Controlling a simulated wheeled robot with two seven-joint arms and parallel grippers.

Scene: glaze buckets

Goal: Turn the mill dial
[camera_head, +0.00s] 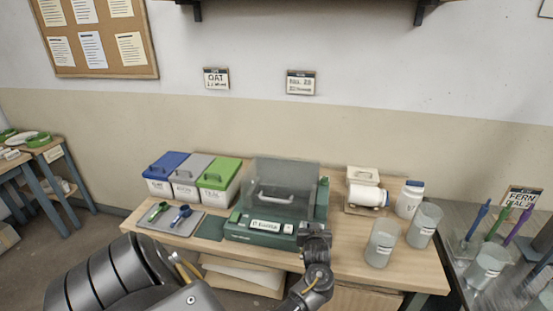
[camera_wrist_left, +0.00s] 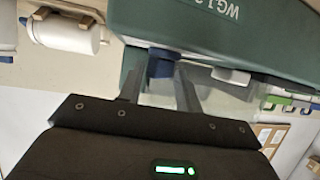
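The mill (camera_head: 262,232) is a green machine with a clear cover on the wooden table. In the left wrist view its green body (camera_wrist_left: 225,25) fills the top, with a dark blue dial (camera_wrist_left: 160,63) sticking out from it. My left gripper (camera_head: 316,236) is at the mill's front right side and hides the dial in the head view. In the left wrist view the left gripper (camera_wrist_left: 160,85) is open, with one finger on each side of the dial. Narrow gaps seem to show between fingers and dial; I cannot tell whether they touch. My right gripper is not in view.
Lidded bins in blue, grey and green (camera_head: 219,180) and a tray (camera_head: 158,226) with scoops stand left of the mill. A white bottle (camera_head: 366,195), a white jar (camera_head: 409,199) and clear beakers (camera_head: 381,243) stand to its right. A metal table (camera_head: 465,210) is far right.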

